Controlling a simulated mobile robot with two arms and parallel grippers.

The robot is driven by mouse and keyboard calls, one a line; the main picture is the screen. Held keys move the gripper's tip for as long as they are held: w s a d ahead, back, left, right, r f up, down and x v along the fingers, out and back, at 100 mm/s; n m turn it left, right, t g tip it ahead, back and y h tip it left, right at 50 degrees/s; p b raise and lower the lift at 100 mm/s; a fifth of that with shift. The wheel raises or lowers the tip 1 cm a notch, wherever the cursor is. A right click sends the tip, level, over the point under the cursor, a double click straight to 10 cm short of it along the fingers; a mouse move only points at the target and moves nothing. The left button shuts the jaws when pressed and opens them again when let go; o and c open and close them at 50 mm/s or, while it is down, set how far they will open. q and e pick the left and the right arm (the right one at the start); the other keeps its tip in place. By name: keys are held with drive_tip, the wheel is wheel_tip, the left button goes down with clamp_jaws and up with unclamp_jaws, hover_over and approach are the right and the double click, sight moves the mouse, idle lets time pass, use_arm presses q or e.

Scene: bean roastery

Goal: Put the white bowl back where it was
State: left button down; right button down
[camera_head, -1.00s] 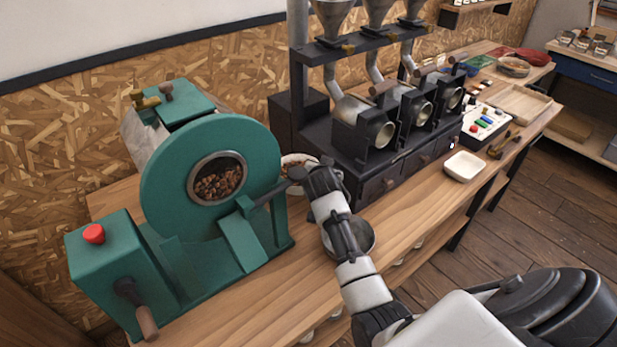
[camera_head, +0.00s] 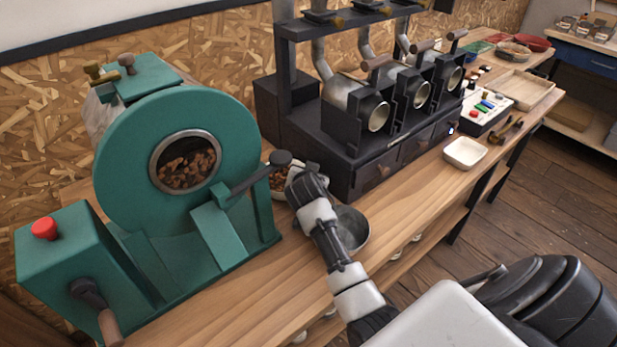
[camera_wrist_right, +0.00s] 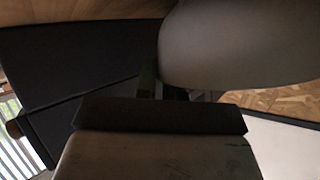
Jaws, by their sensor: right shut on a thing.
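The white bowl (camera_head: 281,194), with brown beans in it, is just right of the green roaster in the head view, partly hidden by the roaster's lever and my right gripper. My right gripper (camera_head: 297,176) is shut on the bowl's right side. In the right wrist view, the bowl's pale rounded side (camera_wrist_right: 235,45) fills the upper right, against the dark fingers (camera_wrist_right: 160,82). I cannot tell whether the bowl touches the bench. My left gripper is not in view.
A metal bowl (camera_head: 353,230) sits beside my forearm.

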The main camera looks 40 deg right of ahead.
drive_tip(key=shift+a, duration=0.25)
drive_tip(key=c, duration=1.2)
unclamp_jaws()
drive_tip(key=shift+d, duration=0.1)
drive_tip(key=shift+c, duration=0.2)
drive_tip(key=shift+r, duration=0.1)
